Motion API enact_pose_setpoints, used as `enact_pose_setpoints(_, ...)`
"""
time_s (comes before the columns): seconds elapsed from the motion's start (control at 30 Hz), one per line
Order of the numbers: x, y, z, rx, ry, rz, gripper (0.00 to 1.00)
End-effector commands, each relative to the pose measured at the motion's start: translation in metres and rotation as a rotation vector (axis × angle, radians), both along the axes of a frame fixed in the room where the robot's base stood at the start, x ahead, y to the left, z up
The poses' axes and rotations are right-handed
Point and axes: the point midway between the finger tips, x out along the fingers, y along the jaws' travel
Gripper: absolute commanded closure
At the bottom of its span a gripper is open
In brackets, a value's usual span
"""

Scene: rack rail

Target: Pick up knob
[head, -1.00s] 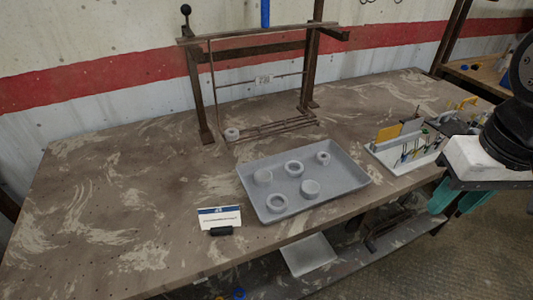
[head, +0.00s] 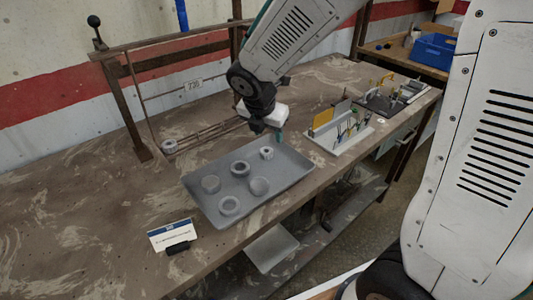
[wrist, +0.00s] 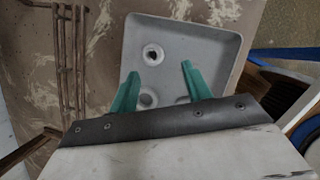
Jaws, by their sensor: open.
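A grey tray (head: 205,205) holds several round grey pieces. Some are rings with open centres, such as the front one (head: 229,206) and the middle one (head: 239,170). Two look solid on top, at the left (head: 210,184) and right (head: 259,187). A smaller piece with a hole (head: 267,153) sits near the far corner. I cannot tell which piece is the knob. My gripper (head: 277,136) hangs above the tray's far edge, open and empty. In the wrist view, its teal fingers (wrist: 160,69) point at the tray, with a holed piece (wrist: 153,54) beyond their tips. Other pieces are partly hidden by the fingers.
A brown rack frame (head: 130,110) with a black ball-topped post (head: 94,20) stands behind the tray. A grey ring (head: 169,146) lies by its rail. A sign (head: 170,234) stands front left, and a white tool holder (head: 340,139) stands right. The left tabletop is clear.

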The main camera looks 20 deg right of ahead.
Motion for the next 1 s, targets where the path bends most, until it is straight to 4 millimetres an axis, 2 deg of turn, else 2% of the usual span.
enact_pose_setpoints(0.17, 0.013, 0.006, -0.017, -0.035, 0.025, 0.127, 0.51)
enact_pose_setpoints(0.7, 0.032, -0.007, -0.082, -0.037, 0.028, 0.129, 0.51)
enact_pose_setpoints(1.0, 0.034, -0.008, -0.086, -0.035, 0.025, 0.129, 0.51)
